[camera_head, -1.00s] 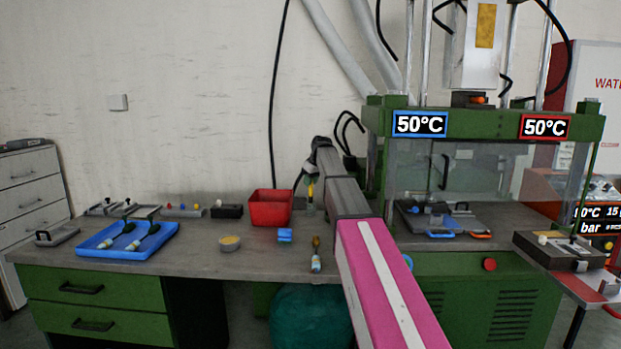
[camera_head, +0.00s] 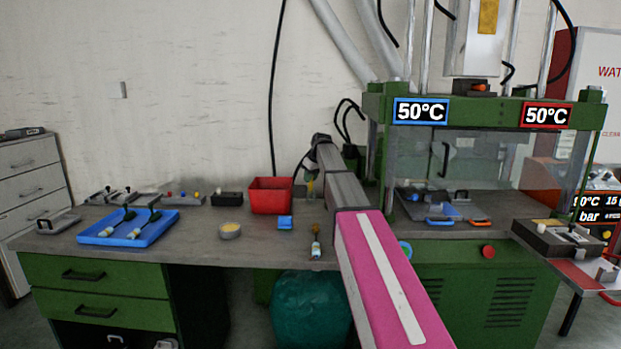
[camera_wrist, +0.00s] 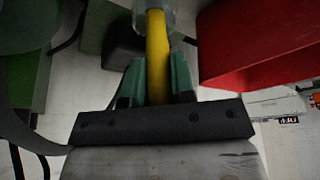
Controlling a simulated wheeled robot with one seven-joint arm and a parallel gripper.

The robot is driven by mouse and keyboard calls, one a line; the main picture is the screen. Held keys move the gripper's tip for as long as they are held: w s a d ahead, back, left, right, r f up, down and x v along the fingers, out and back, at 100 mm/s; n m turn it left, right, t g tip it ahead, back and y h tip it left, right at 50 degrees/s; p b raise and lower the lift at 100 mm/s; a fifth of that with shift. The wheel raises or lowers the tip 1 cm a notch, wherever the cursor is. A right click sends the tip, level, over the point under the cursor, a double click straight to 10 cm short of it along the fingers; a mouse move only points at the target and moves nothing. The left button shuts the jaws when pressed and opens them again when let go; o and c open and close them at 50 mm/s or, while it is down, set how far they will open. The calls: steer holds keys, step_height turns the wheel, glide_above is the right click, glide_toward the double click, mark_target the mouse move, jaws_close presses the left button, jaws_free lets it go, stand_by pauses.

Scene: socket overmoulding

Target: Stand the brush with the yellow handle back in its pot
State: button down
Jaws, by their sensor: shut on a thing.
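The brush with the yellow handle (camera_wrist: 158,60) is held in my gripper (camera_wrist: 155,75), whose green fingers are shut on the handle. In the wrist view the handle runs up into a clear, round-walled thing (camera_wrist: 152,8) that looks like its pot. That view's top edge cuts it off, and I cannot tell how deep the brush sits. In the head view a bit of yellow handle (camera_head: 310,187) shows beneath my wrist, just right of the red bin (camera_head: 269,197). The pot is not clear there.
The red bin also stands close on the right in the wrist view (camera_wrist: 260,50). A blue tray (camera_head: 160,233) with brushes lies left. A round tin (camera_head: 230,230), a blue block (camera_head: 285,222) and a small bottle-like thing (camera_head: 315,250) stand nearer. The green press (camera_head: 470,112) is right.

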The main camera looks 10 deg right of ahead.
steer(key=c, duration=0.9)
jaws_free()
steer(key=v, duration=1.1)
steer(key=shift+f, duration=0.1)
